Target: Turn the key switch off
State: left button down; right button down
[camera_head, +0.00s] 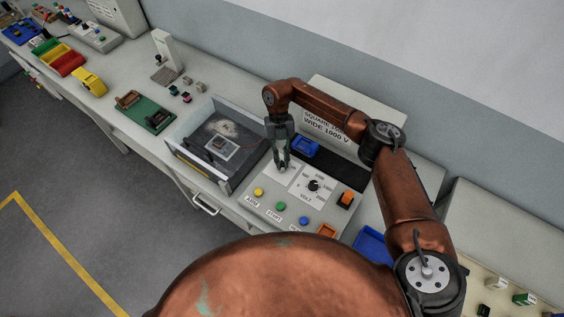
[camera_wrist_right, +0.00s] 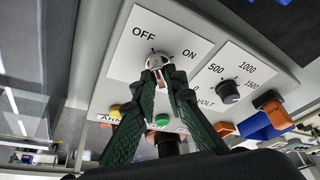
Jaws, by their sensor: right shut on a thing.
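The key switch (camera_wrist_right: 158,58) is a round silver lock on a white plate marked OFF at the left and ON at the right in the right wrist view. My right gripper (camera_wrist_right: 160,76) is shut at the switch, its fingertips closed on the key. In the head view the right gripper (camera_head: 283,163) points down at the switch on the grey control panel (camera_head: 262,206) and hides most of it. The fingers cover the key, so I cannot tell its exact angle. My left gripper is not in view.
Yellow (camera_head: 258,192), green (camera_head: 281,206) and blue (camera_head: 303,221) buttons line the panel's front. A clear-walled test box (camera_head: 222,145) stands close at the left.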

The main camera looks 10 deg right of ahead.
jog(key=shift+n, duration=0.3)
jog(key=c, duration=2)
grip_release()
jog(key=shift+o, duration=0.2)
jog(key=v, duration=1.2)
jog(key=shift+a, duration=0.2)
